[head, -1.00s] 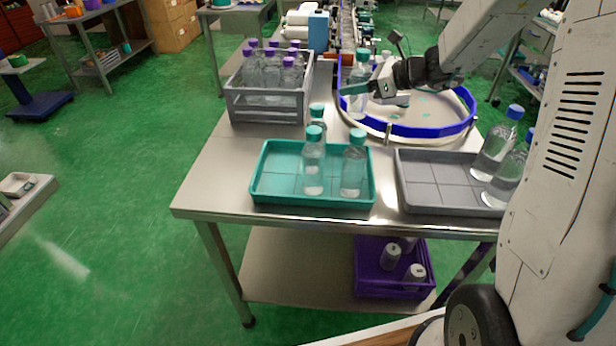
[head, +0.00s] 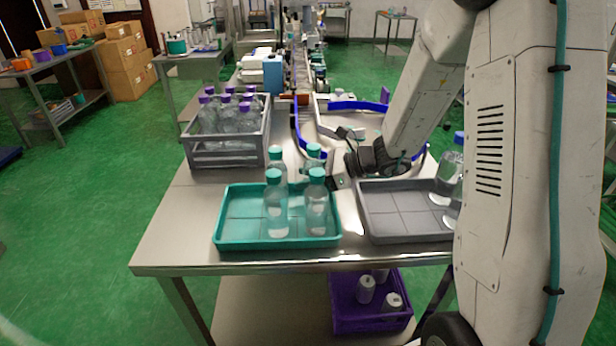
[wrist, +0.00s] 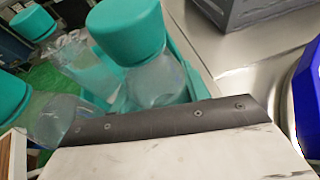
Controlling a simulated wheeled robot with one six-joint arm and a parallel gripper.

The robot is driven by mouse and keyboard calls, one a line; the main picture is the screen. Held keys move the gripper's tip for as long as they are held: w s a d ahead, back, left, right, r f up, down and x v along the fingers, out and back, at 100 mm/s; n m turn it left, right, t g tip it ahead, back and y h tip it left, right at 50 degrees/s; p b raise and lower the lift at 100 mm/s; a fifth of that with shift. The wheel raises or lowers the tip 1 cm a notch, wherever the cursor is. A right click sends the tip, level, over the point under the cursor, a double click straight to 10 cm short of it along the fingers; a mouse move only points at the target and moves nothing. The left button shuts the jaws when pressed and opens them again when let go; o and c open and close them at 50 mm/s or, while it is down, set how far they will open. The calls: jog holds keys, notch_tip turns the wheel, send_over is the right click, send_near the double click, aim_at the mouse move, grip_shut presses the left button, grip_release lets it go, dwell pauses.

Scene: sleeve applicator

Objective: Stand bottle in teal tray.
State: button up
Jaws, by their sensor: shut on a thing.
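The teal tray (head: 232,232) lies at the table's front edge. Two clear bottles with teal caps, the front left bottle (head: 277,212) and front right bottle (head: 317,208), stand upright in it. A third, the back left bottle (head: 277,163), shows behind them with its base hidden. My gripper (head: 330,172) is at the tray's back right, shut on another teal-capped bottle (head: 313,160), about upright. Its lower part is hidden by the front right bottle, so I cannot tell whether it touches the tray. In the wrist view the held bottle (wrist: 155,80) is close behind the dark finger edge.
A grey tray (head: 385,228) with blue-capped bottles (head: 448,172) stands right of the teal tray. A grey crate (head: 225,158) of purple-capped bottles is at the back left. A purple bin (head: 345,318) sits on the lower shelf.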

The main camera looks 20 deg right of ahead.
jog(key=shift+f, duration=0.1)
jog(key=o, duration=1.2)
jog(key=shift+d, duration=0.1)
jog(key=v, duration=1.2)
jog(key=shift+s, duration=0.1)
